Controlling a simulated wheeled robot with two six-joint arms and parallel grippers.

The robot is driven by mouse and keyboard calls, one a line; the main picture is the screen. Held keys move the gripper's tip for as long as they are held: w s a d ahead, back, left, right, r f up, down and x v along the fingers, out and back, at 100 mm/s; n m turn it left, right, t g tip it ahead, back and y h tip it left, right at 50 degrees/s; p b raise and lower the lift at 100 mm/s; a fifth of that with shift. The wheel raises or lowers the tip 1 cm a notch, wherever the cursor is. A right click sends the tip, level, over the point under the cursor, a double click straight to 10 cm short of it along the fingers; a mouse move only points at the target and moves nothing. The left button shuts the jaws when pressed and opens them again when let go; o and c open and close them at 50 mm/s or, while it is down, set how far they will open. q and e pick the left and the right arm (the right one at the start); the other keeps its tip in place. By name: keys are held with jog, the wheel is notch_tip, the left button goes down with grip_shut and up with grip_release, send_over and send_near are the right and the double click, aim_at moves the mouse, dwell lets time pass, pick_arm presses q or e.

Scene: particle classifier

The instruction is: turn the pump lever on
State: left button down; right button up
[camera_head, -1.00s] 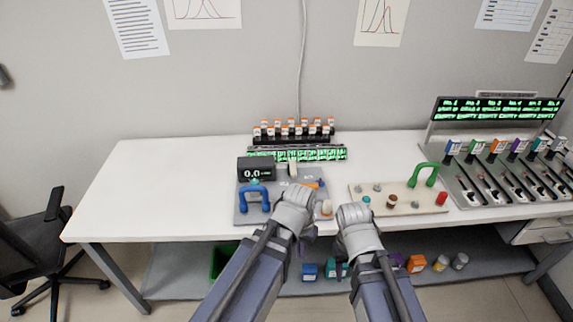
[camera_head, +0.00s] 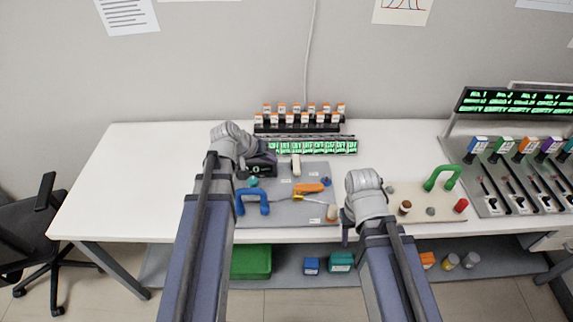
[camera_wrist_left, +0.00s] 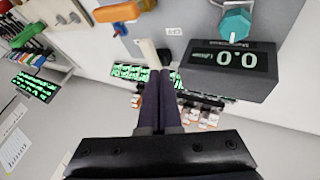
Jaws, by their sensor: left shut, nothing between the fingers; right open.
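The grey pump plate (camera_head: 285,214) carries an orange lever (camera_head: 311,188), an ivory upright piece (camera_head: 296,164), a teal knob (camera_head: 253,182) and a blue handle (camera_head: 251,200). I cannot tell for sure which piece is the pump lever. My left gripper (camera_head: 266,156) is shut and empty at the plate's back left, partly covering the display. In the left wrist view its fingers (camera_wrist_left: 171,45) point between the ivory piece (camera_wrist_left: 149,54) and the display (camera_wrist_left: 232,62); contact is unclear. The orange lever (camera_wrist_left: 118,11) is further off. My right gripper (camera_head: 346,232) is open near the table's front edge.
A rack of orange-capped vials (camera_head: 300,118) and a green-lit strip (camera_head: 315,147) stand behind the plate. A beige tray (camera_head: 419,212) with a green handle (camera_head: 441,178) lies to the right. The table's left part (camera_head: 130,180) is clear.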

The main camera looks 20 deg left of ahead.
aim_at(296, 166)
pick_arm(q)
jog(key=shift+f, duration=0.1)
jog(key=b+x, duration=0.8)
jog(key=x, duration=0.2)
jog(key=shift+s+d, duration=0.15)
jog(key=shift+d, duration=0.05)
dwell(0.4)
